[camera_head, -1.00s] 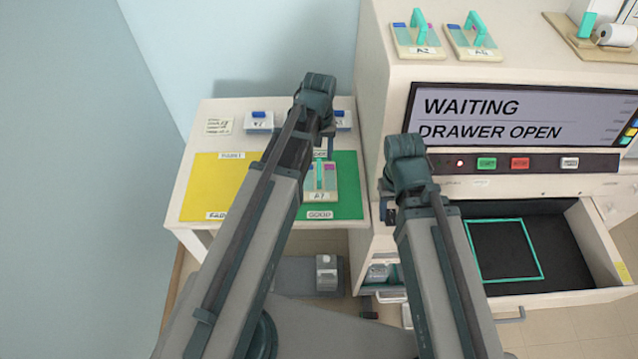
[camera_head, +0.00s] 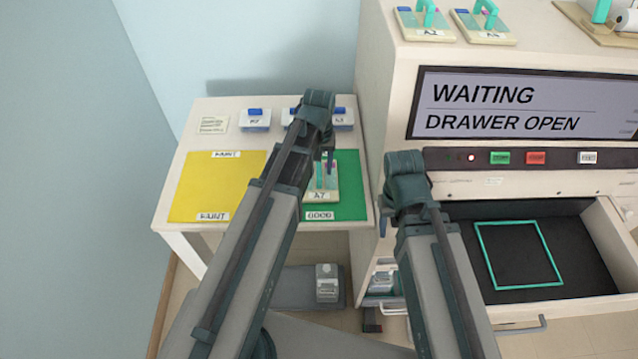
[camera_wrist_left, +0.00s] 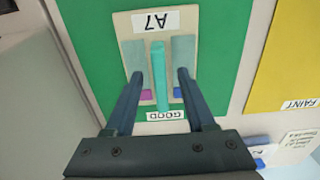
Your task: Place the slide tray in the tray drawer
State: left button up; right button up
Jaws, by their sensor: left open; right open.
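The slide tray labelled A7 (camera_head: 321,183) lies on the green GOOD area (camera_head: 349,192) of the side table. My left gripper (camera_head: 322,160) is above it, its tips partly hidden by my own arm. In the left wrist view the tray (camera_wrist_left: 184,100) shows with its teal handle (camera_wrist_left: 159,75) between the two open fingers of my left gripper (camera_wrist_left: 166,85); whether they touch it I cannot tell. My right gripper (camera_head: 385,215) hangs at the front of the machine, mostly hidden by its arm. The tray drawer (camera_head: 580,262) stands open, with an empty teal outline (camera_head: 484,258) on its dark floor.
The yellow FAINT area (camera_head: 208,185) is left of the green one. Small blue-topped boxes (camera_head: 256,120) stand at the table's back. Two more trays (camera_head: 425,24) sit on top of the machine. Its screen (camera_head: 525,105) reads WAITING, DRAWER OPEN.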

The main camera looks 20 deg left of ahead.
pick_arm(q)
notch_tip(320, 180, down, 2)
jog(key=shift+f+b, duration=0.25)
jog(key=shift+b, duration=0.5)
pick_arm(e)
notch_tip(320, 180, down, 2)
jog(key=shift+f, duration=0.25)
jog(key=shift+r, duration=0.1)
pick_arm(q)
jog(key=shift+r, duration=0.1)
grip_shut()
